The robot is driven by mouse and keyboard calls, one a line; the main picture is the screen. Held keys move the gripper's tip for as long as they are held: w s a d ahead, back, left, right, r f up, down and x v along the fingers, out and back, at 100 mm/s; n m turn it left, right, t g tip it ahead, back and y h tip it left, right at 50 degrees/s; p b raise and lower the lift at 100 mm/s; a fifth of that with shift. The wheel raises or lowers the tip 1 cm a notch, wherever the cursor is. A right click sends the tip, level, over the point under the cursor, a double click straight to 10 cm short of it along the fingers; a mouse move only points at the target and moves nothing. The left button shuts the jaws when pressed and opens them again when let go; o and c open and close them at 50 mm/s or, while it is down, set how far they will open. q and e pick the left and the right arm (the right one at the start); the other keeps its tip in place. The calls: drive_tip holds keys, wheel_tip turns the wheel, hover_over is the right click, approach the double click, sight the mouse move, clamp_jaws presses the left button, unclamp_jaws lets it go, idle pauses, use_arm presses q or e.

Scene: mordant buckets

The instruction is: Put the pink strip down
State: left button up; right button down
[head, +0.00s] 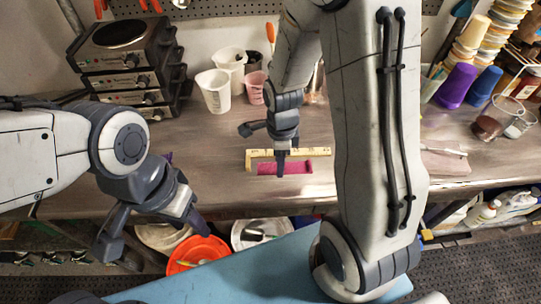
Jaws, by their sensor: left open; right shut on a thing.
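The pink strip (298,168) is level over the wooden bench, along the front of a yellow ruler (320,152). My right gripper (281,162) points down at the strip's left part and is shut on it. I cannot tell whether the strip touches the bench. My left gripper (156,236) is open and empty at the bench's front edge, above the buckets. A red-orange bucket (180,264), a white bucket at left (147,238) and another white bucket (238,240) stand below the front edge, partly hidden.
White cups (214,92) and a small pink cup (254,88) stand behind the strip. Stacked hotplates (118,62) are at back left. Purple and blue cups and a beaker (497,118) are at right. A pinkish cloth-like piece (445,162) lies right of my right arm. Bare bench (210,170) lies left of the ruler.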

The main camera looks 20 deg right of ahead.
drive_tip(key=w+f, duration=0.1)
drive_tip(key=w, duration=0.1)
drive_tip(key=w+f+p, duration=0.1)
drive_tip(key=w+f, duration=0.1)
drive_tip(key=w, duration=0.1)
drive_tip(key=w+d+f+p, duration=0.1)
drive_tip(key=w+f, duration=0.1)
drive_tip(key=w, duration=0.1)
wheel_tip(320, 180, down, 4)
drive_tip(key=shift+a+r+p, duration=0.1)
drive_tip(key=shift+r+p, duration=0.1)
drive_tip(key=shift+p, duration=0.45)
drive_tip(key=shift+s+f, duration=0.1)
drive_tip(key=shift+f, duration=0.1)
drive_tip(key=shift+f, duration=0.1)
